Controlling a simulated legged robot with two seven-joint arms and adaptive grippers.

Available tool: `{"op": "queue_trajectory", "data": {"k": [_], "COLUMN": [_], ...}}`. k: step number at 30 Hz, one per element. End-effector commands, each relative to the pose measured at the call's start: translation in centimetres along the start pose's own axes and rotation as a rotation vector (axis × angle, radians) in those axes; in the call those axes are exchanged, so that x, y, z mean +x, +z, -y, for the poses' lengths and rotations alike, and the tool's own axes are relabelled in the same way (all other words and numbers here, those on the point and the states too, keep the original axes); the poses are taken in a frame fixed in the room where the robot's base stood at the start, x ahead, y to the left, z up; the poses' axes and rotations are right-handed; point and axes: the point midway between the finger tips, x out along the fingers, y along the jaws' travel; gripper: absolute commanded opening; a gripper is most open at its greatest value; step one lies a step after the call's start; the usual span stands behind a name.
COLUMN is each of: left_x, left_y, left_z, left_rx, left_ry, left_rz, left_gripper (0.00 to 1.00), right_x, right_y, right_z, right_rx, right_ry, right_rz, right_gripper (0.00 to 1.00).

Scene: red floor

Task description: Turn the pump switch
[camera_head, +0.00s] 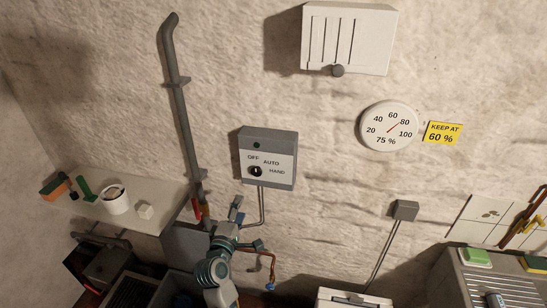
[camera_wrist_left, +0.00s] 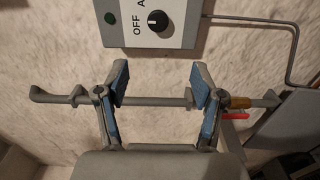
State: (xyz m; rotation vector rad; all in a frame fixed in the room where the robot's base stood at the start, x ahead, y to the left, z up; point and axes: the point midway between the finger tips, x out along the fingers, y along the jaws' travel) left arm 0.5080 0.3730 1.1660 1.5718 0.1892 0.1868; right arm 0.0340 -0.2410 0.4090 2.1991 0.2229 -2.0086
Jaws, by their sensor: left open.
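The pump switch is a black round knob (camera_head: 256,171) on a grey wall box (camera_head: 268,141) with a pale label plate reading OFF, AUTO and HAND. A small green light sits on the box. The knob also shows at the top of the left wrist view (camera_wrist_left: 158,20), with a white mark on it; I cannot tell exactly which label it points at. My left gripper (camera_head: 248,225) is below the box in the head view, apart from the knob. In the left wrist view (camera_wrist_left: 159,75) its two blue-padded fingers are spread and empty. My right gripper is not in view.
A grey pipe (camera_head: 178,95) runs up the wall left of the box. A shelf (camera_head: 150,219) with a white pot (camera_head: 115,199) is at left. A copper pipe (camera_head: 271,262) is near my left gripper. A dial (camera_head: 389,127) hangs at right. Wall between box and dial is bare.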

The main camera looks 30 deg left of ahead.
Motion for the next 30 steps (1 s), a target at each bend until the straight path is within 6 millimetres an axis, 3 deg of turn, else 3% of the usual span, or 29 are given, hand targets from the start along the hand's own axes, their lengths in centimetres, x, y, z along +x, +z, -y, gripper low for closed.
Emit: {"op": "queue_trajectory", "data": {"k": [5, 21, 30], "left_x": [1.6, 13.9, 17.4], "left_y": [0.1, 0.1, 0.1], "left_z": [0.1, 0.2, 0.2], "left_rx": [-0.015, -0.011, -0.01], "left_ry": [-0.008, -0.008, -0.008], "left_rz": [0.005, 0.004, 0.003], "left_gripper": [0.68, 0.68, 0.68], "right_x": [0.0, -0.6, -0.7], "right_y": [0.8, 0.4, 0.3], "right_z": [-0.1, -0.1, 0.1], "right_rx": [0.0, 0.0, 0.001], "right_ry": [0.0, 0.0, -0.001], "right_rz": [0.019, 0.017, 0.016], "right_gripper": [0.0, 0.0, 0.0]}}
